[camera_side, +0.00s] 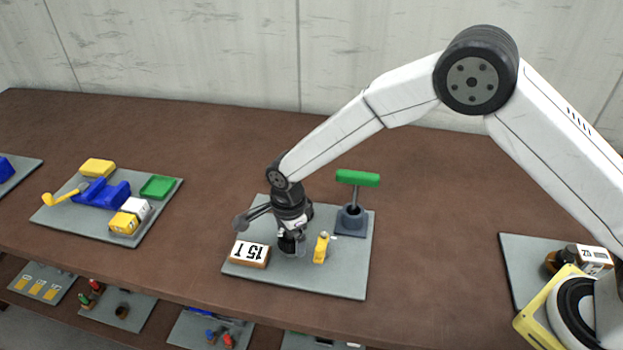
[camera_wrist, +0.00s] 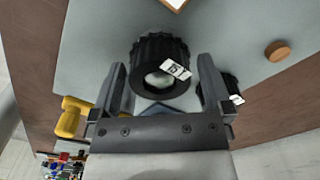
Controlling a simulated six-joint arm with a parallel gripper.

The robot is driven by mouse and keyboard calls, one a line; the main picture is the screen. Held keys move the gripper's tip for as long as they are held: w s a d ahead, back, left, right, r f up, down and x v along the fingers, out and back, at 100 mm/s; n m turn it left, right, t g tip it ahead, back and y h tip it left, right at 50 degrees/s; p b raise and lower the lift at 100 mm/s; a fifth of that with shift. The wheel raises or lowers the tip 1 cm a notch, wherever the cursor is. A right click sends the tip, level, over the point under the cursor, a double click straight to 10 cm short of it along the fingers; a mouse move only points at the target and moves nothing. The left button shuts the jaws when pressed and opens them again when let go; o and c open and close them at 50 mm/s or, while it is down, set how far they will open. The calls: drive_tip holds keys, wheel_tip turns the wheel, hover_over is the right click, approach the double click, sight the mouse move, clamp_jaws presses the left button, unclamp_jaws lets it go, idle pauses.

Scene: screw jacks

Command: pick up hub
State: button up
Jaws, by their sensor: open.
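The hub appears to be the black ribbed cylinder (camera_wrist: 150,48) with a pale centre and a small white label, in the middle of the wrist view. In the side view a dark piece (camera_side: 287,246) shows low at my gripper, mostly hidden by it. My gripper (camera_side: 293,243) points down over the grey board. In the wrist view its open fingers (camera_wrist: 164,68) stand to the left and right of the cylinder, with gaps on both sides. I cannot tell whether the fingertips are level with the cylinder or above it.
A brown block with a white label (camera_side: 250,252) lies left of my gripper, a yellow piece (camera_side: 321,248) right. A jack with a green bar (camera_side: 358,178) stands behind right. The wrist view shows another labelled black piece (camera_wrist: 232,86) and an orange-brown disc (camera_wrist: 277,50).

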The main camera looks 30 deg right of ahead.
idle(0.5)
clamp_jaws()
drive_tip(key=shift+r, duration=0.75)
drive_tip(key=s+d+r, duration=0.5)
drive_tip(key=s+r, duration=0.6)
drive_tip(key=s, duration=0.2)
drive_tip(key=shift+r, duration=0.25)
drive_tip(key=shift+d, duration=0.1)
